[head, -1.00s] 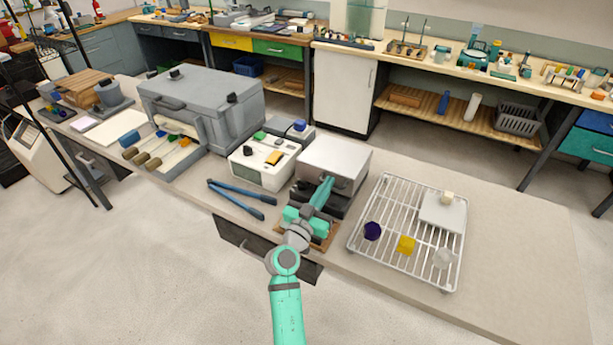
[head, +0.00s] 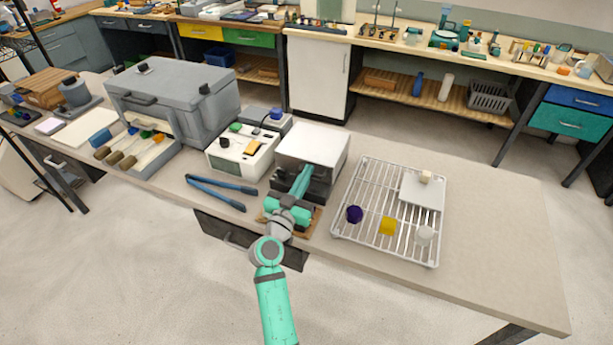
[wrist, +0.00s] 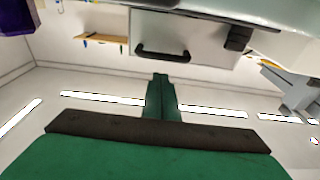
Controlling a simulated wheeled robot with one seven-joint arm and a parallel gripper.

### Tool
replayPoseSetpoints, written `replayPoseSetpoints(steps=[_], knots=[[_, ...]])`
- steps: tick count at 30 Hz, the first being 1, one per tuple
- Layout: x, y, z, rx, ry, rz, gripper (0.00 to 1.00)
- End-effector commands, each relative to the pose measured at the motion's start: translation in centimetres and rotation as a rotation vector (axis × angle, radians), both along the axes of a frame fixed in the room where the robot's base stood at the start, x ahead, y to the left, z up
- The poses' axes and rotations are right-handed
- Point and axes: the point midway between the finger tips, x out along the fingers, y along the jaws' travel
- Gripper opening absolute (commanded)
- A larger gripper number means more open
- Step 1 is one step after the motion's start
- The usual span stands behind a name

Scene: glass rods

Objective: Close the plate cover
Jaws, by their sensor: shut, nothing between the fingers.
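The plate cover (head: 312,143) is a pale metal box-like lid above a dark base (head: 320,190), right of the white control box. I cannot tell how far it is down. My gripper (head: 301,181), teal, is at its front and points at the dark gap under its front edge. The gripper is shut and empty; contact with the cover is unclear. In the wrist view my dark green fingers (wrist: 161,97) are together. Beyond them is a pale panel with a dark handle (wrist: 162,53); I cannot tell if this is the cover.
Blue-handled tongs (head: 220,191) and the control box (head: 241,150) are on the left. The right end of the counter is clear.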

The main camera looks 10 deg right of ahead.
Motion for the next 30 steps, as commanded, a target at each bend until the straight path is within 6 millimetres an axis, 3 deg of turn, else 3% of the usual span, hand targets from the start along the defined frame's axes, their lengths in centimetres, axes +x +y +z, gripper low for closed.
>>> replayPoseSetpoints(steps=[4, 9, 18, 30], knots=[[-0.9, 0.8, 2.4, 0.001, -0.004, 0.0, 0.0], [-2.7, 2.0, -1.0, 0.0, 0.006, -0.002, 0.0], [-5.1, 4.0, -4.8, 0.0, 0.003, 0.0, 0.0], [-5.8, 4.5, -5.8, -0.001, 0.001, 0.0, 0.0]])
